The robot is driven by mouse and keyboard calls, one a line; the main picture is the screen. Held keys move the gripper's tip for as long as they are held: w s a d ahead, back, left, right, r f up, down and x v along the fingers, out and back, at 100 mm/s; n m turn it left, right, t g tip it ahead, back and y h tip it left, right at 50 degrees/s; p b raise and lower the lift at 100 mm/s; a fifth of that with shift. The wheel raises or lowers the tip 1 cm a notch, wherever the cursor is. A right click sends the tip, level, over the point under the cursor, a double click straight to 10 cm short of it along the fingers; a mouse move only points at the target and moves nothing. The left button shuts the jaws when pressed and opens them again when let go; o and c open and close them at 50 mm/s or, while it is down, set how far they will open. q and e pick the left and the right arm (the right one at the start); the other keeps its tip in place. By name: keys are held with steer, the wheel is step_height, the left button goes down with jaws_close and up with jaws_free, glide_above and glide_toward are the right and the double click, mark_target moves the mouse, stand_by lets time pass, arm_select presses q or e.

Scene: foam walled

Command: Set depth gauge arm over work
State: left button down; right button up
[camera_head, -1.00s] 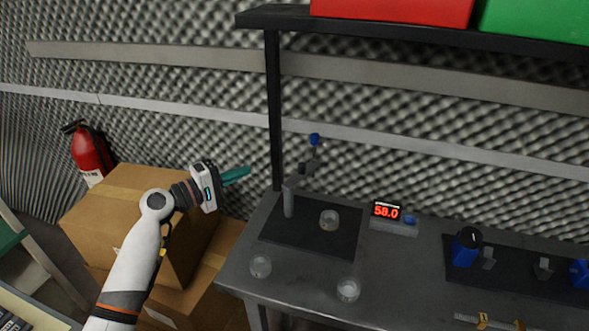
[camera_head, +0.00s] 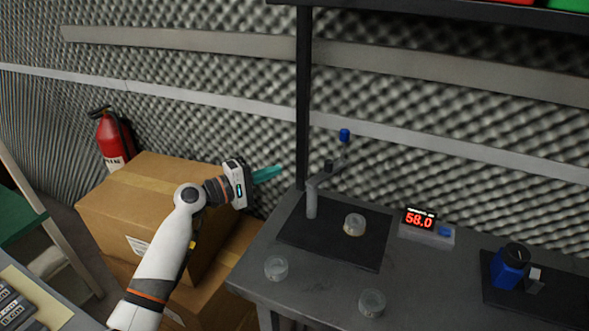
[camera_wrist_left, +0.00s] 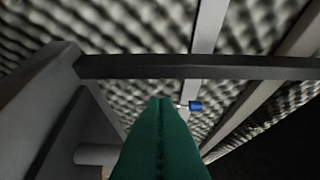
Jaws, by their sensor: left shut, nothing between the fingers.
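The depth gauge stand (camera_head: 312,200) is a grey post on a black mat at the bench's left end. Its arm (camera_head: 326,176) reaches from the post top toward the back right and rises to a blue knob (camera_head: 345,135). The blue knob also shows in the left wrist view (camera_wrist_left: 196,106), just right of my fingertips. A clear round dish (camera_head: 354,224) with a tan rim sits on the mat, right of the post. My left gripper (camera_head: 268,174) has green fingers, shut and empty, in the air left of the post. My right gripper is not in view.
A display reading 58.0 (camera_head: 419,219) stands right of the mat. Two clear dishes (camera_head: 276,268) (camera_head: 372,303) sit near the bench front. A black shelf upright (camera_head: 303,100) rises behind the stand. Cardboard boxes (camera_head: 150,205) and a fire extinguisher (camera_head: 112,140) are at left.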

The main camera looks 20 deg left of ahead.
mark_target(328, 168)
arm_select(q)
steer(key=w+d+p, duration=0.3)
steer(key=w+d, duration=0.3)
steer(key=d, duration=0.3)
steer(key=shift+d, duration=0.15)
